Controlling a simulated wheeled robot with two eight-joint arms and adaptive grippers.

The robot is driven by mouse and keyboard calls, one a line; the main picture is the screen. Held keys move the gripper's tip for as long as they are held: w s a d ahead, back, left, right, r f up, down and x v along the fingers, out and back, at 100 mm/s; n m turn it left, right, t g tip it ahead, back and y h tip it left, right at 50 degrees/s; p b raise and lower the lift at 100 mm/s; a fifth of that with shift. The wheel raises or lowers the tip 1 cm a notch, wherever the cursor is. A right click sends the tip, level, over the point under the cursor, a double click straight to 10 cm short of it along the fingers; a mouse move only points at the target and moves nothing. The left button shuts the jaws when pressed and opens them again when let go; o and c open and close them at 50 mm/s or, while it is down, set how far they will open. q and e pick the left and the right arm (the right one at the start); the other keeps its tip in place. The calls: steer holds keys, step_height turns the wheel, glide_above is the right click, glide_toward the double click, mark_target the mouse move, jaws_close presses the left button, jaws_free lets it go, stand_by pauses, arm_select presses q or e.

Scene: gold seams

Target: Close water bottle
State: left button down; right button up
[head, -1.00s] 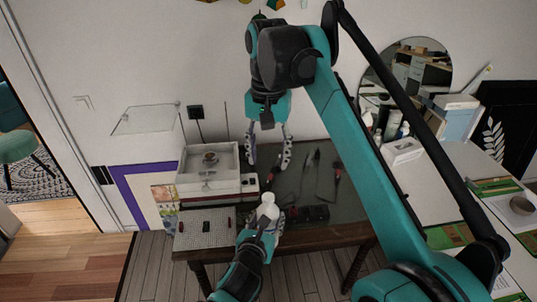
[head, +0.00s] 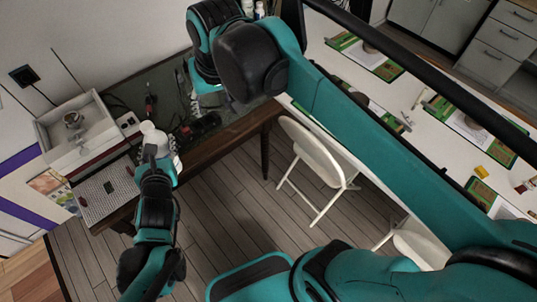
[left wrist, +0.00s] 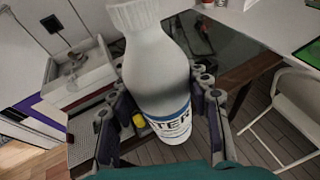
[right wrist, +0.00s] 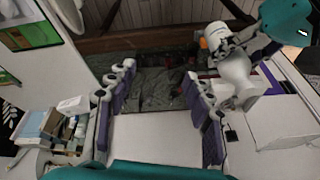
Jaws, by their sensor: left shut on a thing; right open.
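A white water bottle (head: 150,136) with a dark-lettered blue and white label stands upright in my left gripper (head: 158,160), which is shut around its body. In the left wrist view the bottle (left wrist: 158,70) fills the middle, with a white ribbed top at the upper edge; I cannot tell whether that is a separate cap. My right gripper (right wrist: 160,80) is open and empty, with the bottle (right wrist: 234,68) beside its right-hand finger in the right wrist view. In the head view the right gripper is partly hidden behind my right arm, right of the bottle.
A dark-topped desk (head: 225,128) carries a white open box (head: 88,150), a perforated board (head: 100,200) and red-handled tools. A white folding chair (head: 318,155) stands right of the desk. A long white table (head: 420,110) with green-edged boards lies beyond. Floor in front is open.

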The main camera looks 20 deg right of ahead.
steer(key=s+d+f+t, duration=0.1)
steer(key=s+d+f, duration=0.3)
steer(key=f, duration=0.3)
steer(key=s+d+f+t, duration=0.2)
steer(key=s+d+f, duration=0.3)
steer(key=f, duration=0.3)
steer(key=shift+s+d+h, duration=0.15)
steer(key=shift+s+h, duration=0.15)
steer(key=shift+h, duration=0.1)
